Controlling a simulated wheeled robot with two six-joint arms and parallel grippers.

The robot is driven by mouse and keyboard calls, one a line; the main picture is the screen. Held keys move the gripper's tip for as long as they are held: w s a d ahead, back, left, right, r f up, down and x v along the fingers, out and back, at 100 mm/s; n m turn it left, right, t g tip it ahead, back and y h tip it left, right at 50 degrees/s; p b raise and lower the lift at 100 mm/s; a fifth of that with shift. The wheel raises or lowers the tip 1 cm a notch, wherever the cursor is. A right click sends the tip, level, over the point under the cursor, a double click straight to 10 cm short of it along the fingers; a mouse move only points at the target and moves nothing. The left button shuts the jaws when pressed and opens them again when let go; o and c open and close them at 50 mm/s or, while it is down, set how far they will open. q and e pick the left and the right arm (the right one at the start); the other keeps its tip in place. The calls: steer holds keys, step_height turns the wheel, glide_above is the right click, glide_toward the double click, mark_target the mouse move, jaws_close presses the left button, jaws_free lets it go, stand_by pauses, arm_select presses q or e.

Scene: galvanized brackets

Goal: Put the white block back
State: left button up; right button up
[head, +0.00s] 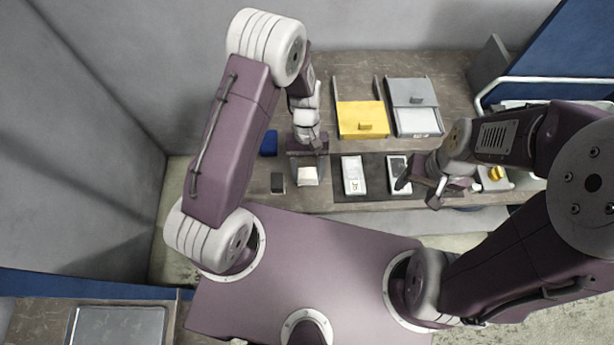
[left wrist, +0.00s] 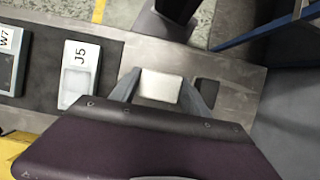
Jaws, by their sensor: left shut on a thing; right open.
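The white block (head: 307,177) is between the fingers of my left gripper (head: 308,170), over the left part of the bench. In the left wrist view the white block (left wrist: 161,87) sits between the two grey fingers, which are shut on it. I cannot tell whether it touches the bench. A white tray labelled J5 (left wrist: 76,75) lies on a dark mat beside it; it also shows in the head view (head: 353,175). A second tray, labelled W7 (left wrist: 6,60), lies further along the mat. My right gripper (head: 420,191) is open and empty near the front edge at the right.
A small dark block (head: 277,183) lies just left of the white block. A blue item (head: 269,143) is behind it. A yellow drawer box (head: 362,120) and a grey one (head: 416,121) stand at the back. A brass-coloured part (head: 496,173) is at the right.

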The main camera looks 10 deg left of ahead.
mark_target(307, 180)
arm_select(q)
steer(key=shift+s+a+f, duration=0.15)
steer(key=shift+f, duration=0.15)
step_height(307, 180, down, 3)
steer(key=shift+r+p, duration=0.1)
steer(key=shift+p, duration=0.25)
steer(key=shift+f, duration=0.4)
steer(key=o, duration=0.9)
steer(key=shift+f, duration=0.15)
steer(key=o, duration=0.4)
